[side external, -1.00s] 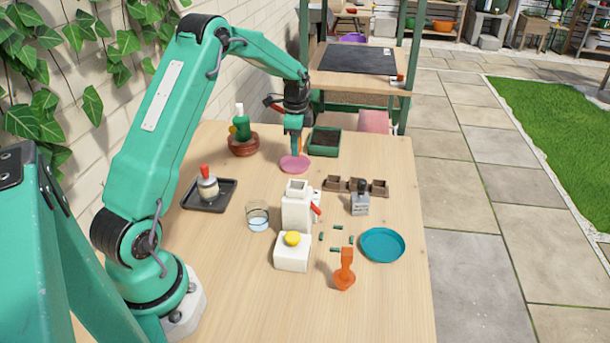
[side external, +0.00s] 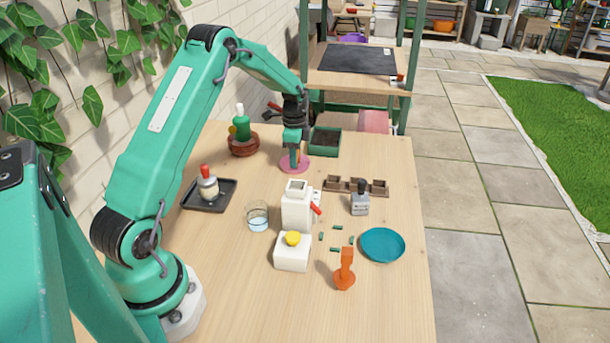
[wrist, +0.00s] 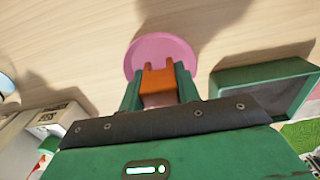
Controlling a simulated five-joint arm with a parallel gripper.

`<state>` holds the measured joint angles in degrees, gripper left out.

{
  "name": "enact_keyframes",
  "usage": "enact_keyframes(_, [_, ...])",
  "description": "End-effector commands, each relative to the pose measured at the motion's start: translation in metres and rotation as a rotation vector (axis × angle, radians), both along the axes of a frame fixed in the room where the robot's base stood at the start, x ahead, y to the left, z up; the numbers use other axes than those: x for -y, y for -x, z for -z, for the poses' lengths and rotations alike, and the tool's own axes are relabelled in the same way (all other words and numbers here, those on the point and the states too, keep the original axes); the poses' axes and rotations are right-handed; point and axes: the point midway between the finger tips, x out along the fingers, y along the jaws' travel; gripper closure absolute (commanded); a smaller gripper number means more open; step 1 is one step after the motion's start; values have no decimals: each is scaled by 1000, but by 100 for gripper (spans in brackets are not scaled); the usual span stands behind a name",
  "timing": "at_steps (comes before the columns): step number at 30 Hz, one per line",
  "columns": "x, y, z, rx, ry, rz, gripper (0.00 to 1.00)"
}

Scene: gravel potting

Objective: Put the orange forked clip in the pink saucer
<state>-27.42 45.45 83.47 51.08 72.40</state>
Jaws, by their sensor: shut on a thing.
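The orange forked clip (wrist: 158,82) is between the two green fingers of my gripper (wrist: 159,92) in the wrist view, its two prongs pointing away toward the saucer. My gripper is shut on it. The pink saucer (wrist: 150,46) lies flat on the table just beyond and beneath the prongs. In the side view my gripper (side external: 295,160) is low over the pink saucer (side external: 303,168), its fingers hiding the saucer's middle. The clip is mostly hidden there, and I cannot tell whether it touches the saucer.
A dark-soil green tray (side external: 325,141) stands right behind the saucer, and a green bottle in a brown bowl (side external: 243,147) to its left. A white dispenser (side external: 296,212), small brown pots (side external: 356,187), a teal saucer (side external: 382,245) and an orange scoop (side external: 345,272) stand nearer.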

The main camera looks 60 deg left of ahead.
Motion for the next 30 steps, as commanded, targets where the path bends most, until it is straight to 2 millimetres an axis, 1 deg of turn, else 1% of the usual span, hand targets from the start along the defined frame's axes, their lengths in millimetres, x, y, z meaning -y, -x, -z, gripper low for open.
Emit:
enact_keyframes(7, [0,0,3,0,0,0,90])
enact_keyframes(8, [0,0,3,0,0,0,64])
enact_keyframes(9, [0,0,3,0,0,0,56])
enact_keyframes(11, [0,0,3,0,0,0,46])
enact_keyframes(23, [0,0,-1,1,-1,0,46])
enact_keyframes(26, [0,-1,-7,2,-1,0,46])
enact_keyframes(30, [0,-1,-21,3,-1,0,46])
